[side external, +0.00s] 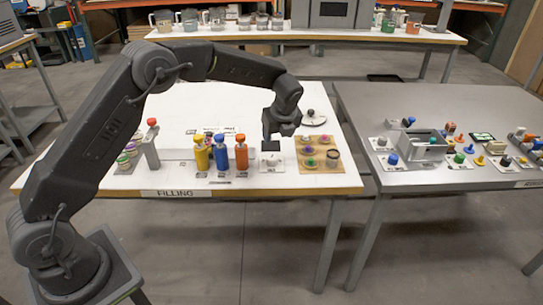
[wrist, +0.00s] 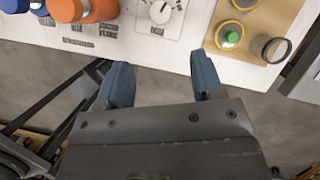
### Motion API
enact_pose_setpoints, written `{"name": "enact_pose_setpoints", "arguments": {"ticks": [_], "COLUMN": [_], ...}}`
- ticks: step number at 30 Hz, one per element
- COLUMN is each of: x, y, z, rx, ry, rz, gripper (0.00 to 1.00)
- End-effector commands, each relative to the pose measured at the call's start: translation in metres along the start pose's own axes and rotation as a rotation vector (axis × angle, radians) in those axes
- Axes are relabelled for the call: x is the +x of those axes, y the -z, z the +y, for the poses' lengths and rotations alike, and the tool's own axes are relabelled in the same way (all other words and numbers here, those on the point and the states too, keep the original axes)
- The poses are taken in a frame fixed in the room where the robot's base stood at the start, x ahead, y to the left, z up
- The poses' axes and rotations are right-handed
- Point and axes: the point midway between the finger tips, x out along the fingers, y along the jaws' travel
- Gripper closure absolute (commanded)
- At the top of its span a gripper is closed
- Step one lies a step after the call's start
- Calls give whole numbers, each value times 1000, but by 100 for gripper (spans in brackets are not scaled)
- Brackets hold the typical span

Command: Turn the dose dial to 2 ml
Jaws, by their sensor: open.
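The dose dial (wrist: 160,11) is a small round knob on a white plate with dark tick marks around it, at the top edge of the wrist view. The setting it points to is too small to read. The dial lies beyond the fingertips, roughly in line with the gap. In the side view my gripper (side external: 273,133) hangs above the unit.
Yellow (side external: 202,153), blue (side external: 221,152) and orange (side external: 241,153) bottles stand left of the unit. A wooden tray (side external: 345,181) with ringed pots is to its right. A round pale plate (side external: 321,112) with a dark knob lies behind. The bench's front edge is close.

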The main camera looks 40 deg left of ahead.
Motion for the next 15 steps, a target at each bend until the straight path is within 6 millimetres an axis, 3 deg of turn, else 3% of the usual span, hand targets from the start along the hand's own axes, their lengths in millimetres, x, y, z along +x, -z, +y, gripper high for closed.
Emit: {"name": "enact_pose_setpoints", "arguments": {"ticks": [5,15], "x": [12,79], "y": [1,1], "z": [1,1], "rx": [45,39], "ry": [2,0], "rz": [-12,-9], "gripper": [39,39]}}
